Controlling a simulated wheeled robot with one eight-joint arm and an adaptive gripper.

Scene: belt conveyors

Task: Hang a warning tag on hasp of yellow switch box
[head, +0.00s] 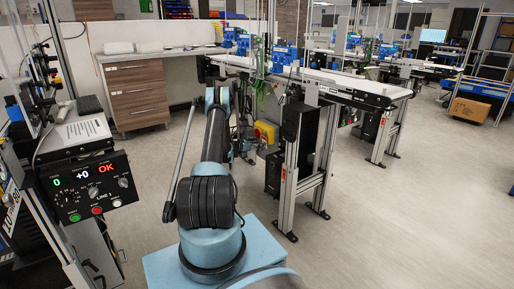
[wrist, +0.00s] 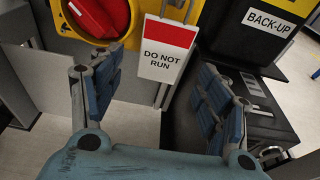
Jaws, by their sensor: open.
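The yellow switch box (wrist: 133,35) with a red rotary handle (wrist: 100,17) is at the top left of the wrist view. It also shows small beyond my arm in the head view (head: 265,131). A red and white warning tag (wrist: 165,55) reading "DO NOT RUN" hangs nearly upright at the box's right edge. A thin loop rises from the tag's top; its upper end is cut off, so I cannot tell whether it passes through the hasp. My gripper (wrist: 158,65) is open, its fingers on either side of the tag and apart from it.
A black unit labelled "BACK-UP" (wrist: 269,21) stands right of the tag, close to my right finger. The conveyor (head: 345,88) on metal legs stands beyond my arm. A control panel (head: 92,190) is at the left. Open floor (head: 420,215) lies to the right.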

